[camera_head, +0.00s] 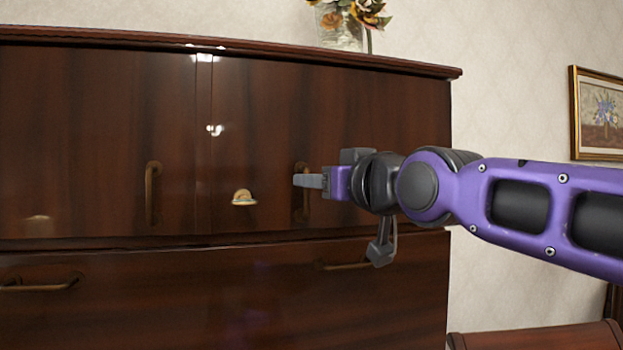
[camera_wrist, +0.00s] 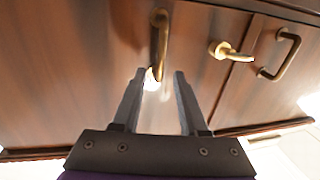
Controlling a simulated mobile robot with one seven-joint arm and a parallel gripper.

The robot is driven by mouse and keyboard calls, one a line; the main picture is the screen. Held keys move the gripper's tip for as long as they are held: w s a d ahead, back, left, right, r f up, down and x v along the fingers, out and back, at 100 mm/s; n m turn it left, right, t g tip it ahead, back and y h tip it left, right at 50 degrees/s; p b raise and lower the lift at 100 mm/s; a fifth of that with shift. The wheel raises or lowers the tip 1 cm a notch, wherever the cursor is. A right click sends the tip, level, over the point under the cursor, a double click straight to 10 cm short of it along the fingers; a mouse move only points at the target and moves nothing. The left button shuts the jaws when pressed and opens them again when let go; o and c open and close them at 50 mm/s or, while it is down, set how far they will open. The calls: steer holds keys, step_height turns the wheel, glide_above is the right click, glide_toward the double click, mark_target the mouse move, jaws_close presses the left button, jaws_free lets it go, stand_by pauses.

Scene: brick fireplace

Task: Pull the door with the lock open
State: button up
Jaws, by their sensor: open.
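The dark wood cabinet's right-hand door (camera_head: 265,120) carries a brass lock piece (camera_head: 243,198) near its left edge and an upright bar handle (camera_head: 303,208). The door looks shut, flush with its neighbour. In the wrist view the same handle (camera_wrist: 159,32) is just beyond my fingertips, and the lock (camera_wrist: 228,51) is to its right. My gripper (camera_head: 308,181) is at the handle in the head view, its fingers hiding part of the bar. In the wrist view my gripper (camera_wrist: 159,73) is open, with the handle's near end in line with the gap. Contact cannot be told.
The left door has its own handle (camera_head: 152,193), also in the wrist view (camera_wrist: 281,54). A drawer front (camera_head: 200,295) with handles lies below. A glass vase (camera_head: 340,27) of flowers stands on top. A framed picture (camera_head: 600,113) hangs at right.

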steer(key=shift+x, duration=1.15)
jaws_close()
stand_by(0.6)
